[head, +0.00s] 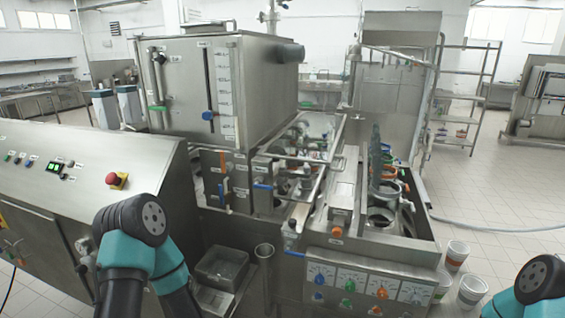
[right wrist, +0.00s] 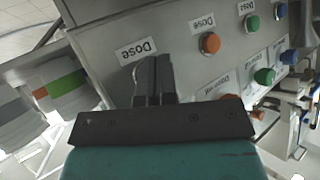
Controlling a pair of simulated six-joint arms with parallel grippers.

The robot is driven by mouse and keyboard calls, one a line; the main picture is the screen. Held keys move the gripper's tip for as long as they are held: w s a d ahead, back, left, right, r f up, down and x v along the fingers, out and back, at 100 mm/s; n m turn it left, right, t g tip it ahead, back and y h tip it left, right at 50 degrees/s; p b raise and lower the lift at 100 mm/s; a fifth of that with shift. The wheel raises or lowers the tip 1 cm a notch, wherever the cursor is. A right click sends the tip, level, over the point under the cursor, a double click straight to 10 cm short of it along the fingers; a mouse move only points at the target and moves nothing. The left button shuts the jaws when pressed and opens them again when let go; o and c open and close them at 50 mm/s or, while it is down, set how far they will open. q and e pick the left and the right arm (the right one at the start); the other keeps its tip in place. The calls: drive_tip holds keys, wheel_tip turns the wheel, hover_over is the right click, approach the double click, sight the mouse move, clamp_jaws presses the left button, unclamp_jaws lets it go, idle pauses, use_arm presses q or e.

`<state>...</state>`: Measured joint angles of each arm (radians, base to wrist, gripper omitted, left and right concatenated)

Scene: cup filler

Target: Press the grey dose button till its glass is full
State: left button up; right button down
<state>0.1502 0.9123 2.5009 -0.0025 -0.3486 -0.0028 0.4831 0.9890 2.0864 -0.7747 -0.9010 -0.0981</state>
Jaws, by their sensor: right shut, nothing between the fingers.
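My right gripper (right wrist: 155,68) is shut and empty in the right wrist view, with its fingertips at the grey panel (right wrist: 100,32) beside a "Dose" label (right wrist: 137,50). No grey button shows at that label; the fingers cover the spot, and I cannot tell whether they touch or press anything. An orange button (right wrist: 210,43), a green button (right wrist: 252,22) and a blue button (right wrist: 281,10) sit along the same row. The front panel with coloured knobs (head: 348,285) shows in the head view. I cannot make out the grey button's glass. Neither gripper shows in the head view.
Lower knobs in green (right wrist: 265,75) and orange (right wrist: 258,113) sit on the panel. Striped buckets (head: 457,255) stand on the floor right of the machine. A control desk with a red stop button (head: 116,181) is at the left.

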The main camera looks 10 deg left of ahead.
drive_tip(key=shift+w, duration=0.1)
idle(0.6)
drive_tip(key=shift+w, duration=0.35)
drive_tip(key=shift+w+d, duration=0.15)
drive_tip(key=shift+w, duration=0.1)
idle(0.6)
drive_tip(key=shift+s, duration=0.7)
drive_tip(key=s+a, duration=0.1)
drive_tip(key=s, duration=0.5)
drive_tip(key=shift+a, duration=0.25)
idle(0.3)
idle(1.9)
